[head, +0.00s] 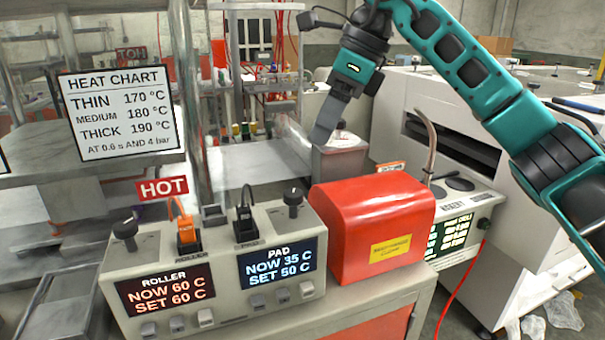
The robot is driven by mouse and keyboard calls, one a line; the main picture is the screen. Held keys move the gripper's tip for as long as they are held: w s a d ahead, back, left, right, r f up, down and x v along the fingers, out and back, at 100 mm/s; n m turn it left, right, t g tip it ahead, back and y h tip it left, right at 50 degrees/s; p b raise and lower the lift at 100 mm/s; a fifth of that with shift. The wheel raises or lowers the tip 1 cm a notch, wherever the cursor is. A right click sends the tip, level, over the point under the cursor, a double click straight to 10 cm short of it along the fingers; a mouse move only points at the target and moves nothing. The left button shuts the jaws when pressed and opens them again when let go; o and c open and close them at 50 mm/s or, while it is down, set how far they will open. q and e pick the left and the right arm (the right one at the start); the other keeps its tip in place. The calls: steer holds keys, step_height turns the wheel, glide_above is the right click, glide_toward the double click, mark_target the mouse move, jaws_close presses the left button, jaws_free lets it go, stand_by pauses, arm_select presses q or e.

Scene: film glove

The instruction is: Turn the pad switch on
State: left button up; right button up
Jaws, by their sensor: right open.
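A grey control box (222,258) stands on the bench at lower left, with a roller half and a pad half. The roller switch (184,230) is lit orange beside the roller display (168,292), which reads NOW 60 C, SET 60 C. My right gripper (322,128) is open, above and beyond the box to the right, its grey finger pointing down, apart from the switches. My left gripper is not in view.
A red cover (369,229) stands directly right of the box. Dark knobs (292,200) rise from the box top. A HOT sign (162,189) and heat chart (120,114) are at the left. A curved metal rod (429,145) stands at the right. Air above the box looks clear.

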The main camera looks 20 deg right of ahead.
mark_target(294, 193)
steer(key=x, duration=1.2)
steer(key=shift+d+f, duration=0.1)
steer(key=shift+f, duration=0.3)
steer(key=shift+c, duration=0.4)
steer(key=c, duration=1)
steer(key=shift+o, duration=0.2)
steer(key=shift+s+m+t+h+b, duration=0.1)
steer(key=shift+m+t+h+b, duration=0.35)
steer(key=shift+m, duration=0.95)
